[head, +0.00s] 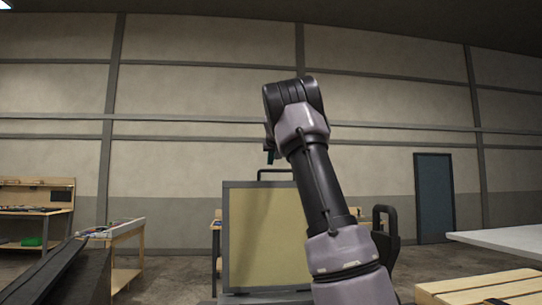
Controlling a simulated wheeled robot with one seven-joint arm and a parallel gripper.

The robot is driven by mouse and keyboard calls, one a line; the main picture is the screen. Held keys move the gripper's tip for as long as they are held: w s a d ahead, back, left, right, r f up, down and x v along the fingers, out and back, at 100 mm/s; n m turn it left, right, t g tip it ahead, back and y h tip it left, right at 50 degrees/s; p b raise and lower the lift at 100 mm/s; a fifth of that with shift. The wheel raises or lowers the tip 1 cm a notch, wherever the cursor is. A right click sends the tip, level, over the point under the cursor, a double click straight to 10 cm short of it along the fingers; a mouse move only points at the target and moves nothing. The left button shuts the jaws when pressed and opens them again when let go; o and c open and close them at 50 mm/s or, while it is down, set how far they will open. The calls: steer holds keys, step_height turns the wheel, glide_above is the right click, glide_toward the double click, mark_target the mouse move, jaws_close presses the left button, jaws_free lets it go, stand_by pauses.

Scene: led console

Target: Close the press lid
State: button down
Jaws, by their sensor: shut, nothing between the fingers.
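The press lid (265,235) stands upright in the middle of the head view, open. It is a flat yellowish panel in a grey frame. A dark bar handle (275,171) sits on its top edge. My arm reaches up in front of the lid's right side and covers part of it. My gripper (270,156) is mostly hidden behind the wrist; only a small dark part shows, above the handle in the picture. It is shut and empty. I cannot tell whether it touches the handle. The press body below is mostly out of view.
A wooden workbench (38,210) stands far left, with another wooden table (125,232) nearer. A white tabletop (505,240) and a slatted wooden surface (480,288) are at the right. A blue door (434,198) is in the back wall.

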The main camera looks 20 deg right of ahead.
steer(key=shift+s+a+f, duration=0.1)
steer(key=shift+s+f, duration=0.2)
steer(key=shift+f, duration=0.6)
steer(key=shift+s+a+f, duration=0.1)
steer(key=shift+s+f, duration=0.3)
steer(key=shift+s, duration=0.2)
